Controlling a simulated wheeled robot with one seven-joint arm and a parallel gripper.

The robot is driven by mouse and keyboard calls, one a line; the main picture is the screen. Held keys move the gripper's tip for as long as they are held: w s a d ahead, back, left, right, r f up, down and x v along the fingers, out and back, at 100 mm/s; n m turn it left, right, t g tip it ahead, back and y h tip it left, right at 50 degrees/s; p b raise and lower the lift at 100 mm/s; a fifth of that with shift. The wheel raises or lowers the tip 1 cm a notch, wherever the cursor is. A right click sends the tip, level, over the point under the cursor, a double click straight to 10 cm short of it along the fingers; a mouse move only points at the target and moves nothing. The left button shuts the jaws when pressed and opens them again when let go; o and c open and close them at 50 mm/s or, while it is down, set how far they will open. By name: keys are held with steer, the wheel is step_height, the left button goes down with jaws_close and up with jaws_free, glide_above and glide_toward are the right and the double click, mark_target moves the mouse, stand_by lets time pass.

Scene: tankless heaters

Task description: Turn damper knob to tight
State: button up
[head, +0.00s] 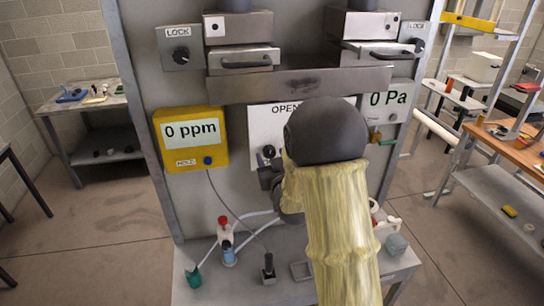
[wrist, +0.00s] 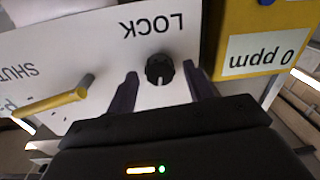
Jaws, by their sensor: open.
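The black round knob (wrist: 160,68) under the word LOCK, which I take for the damper knob, is on a white panel (wrist: 60,50). The wrist view is upside down; the knob's pale mark points to the picture's bottom. No word "tight" is readable. My gripper (wrist: 160,72) is open, one dark finger on each side of the knob with gaps, not visibly touching it. In the head view the knob (head: 268,152) shows at the panel's lower left, beside my arm, which hides much of the panel marked OPEN (head: 285,107) and most of my gripper.
A yellow lever (wrist: 50,103) sticks out left of the knob in the wrist view, near SHUT. The yellow 0 ppm meter (head: 190,138) is close left of the panel in the head view. Bottles (head: 226,242) and hoses stand on the shelf below.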

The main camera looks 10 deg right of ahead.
steer(key=c, duration=1)
steer(key=shift+o, duration=0.2)
